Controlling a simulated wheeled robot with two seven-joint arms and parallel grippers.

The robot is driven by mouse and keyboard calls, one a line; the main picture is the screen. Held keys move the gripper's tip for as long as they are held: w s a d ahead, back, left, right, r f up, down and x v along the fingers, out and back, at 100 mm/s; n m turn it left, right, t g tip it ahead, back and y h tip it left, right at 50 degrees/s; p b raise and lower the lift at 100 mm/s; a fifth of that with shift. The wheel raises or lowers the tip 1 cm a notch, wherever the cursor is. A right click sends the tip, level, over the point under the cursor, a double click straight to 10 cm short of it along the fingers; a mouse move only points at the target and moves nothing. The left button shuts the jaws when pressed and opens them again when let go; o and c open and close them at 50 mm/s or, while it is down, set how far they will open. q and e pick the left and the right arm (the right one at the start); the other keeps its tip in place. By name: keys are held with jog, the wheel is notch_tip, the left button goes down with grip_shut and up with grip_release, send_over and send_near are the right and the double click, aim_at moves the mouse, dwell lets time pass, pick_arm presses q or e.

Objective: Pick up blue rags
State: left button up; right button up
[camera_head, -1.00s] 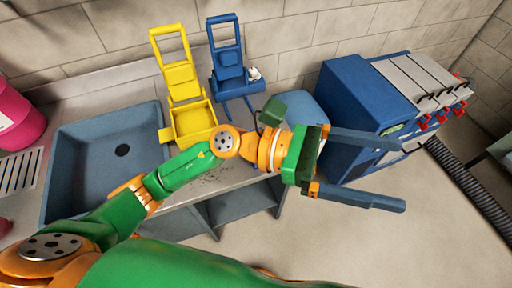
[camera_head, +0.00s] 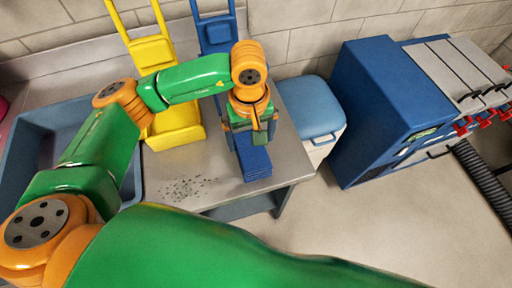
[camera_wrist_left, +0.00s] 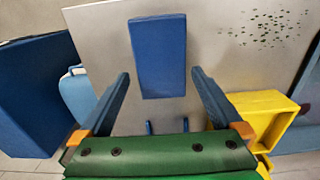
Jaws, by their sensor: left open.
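A stack of blue rags (camera_head: 254,164) lies near the front edge of the metal counter. In the left wrist view the rags (camera_wrist_left: 158,52) show as a blue rectangle on the pale counter top. My left gripper (camera_head: 252,132) points down at the rags, and its arm hides part of them in the head view. In the left wrist view my left gripper (camera_wrist_left: 160,76) is open, with one blue finger on each side of the near end of the rags. Nothing is between the fingers that I can see to be held. My right gripper is not in view.
A blue sink (camera_head: 48,118) is at left. A blue-lidded bin (camera_head: 313,108) and a large blue machine (camera_head: 390,100) stand right. Dark specks (camera_head: 188,188) lie on the counter.

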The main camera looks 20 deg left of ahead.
aim_at(251, 151)
pick_arm(q)
jog(key=f+p, duration=0.1)
jog(key=s+f+p, duration=0.1)
jog(key=f+p, duration=0.1)
jog(key=shift+s+d+f, duration=0.15)
jog(key=shift+s+f, duration=0.05)
jog(key=shift+f, duration=0.1)
jog(key=f, duration=0.2)
jog(key=shift+w+f, duration=0.35)
jog(key=shift+f, duration=0.05)
jog(key=shift+s, duration=0.15)
jog(key=c, duration=1.3)
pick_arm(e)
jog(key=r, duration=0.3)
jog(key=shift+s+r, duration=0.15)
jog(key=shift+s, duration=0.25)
pick_arm(q)
jog(key=shift+r, duration=0.1)
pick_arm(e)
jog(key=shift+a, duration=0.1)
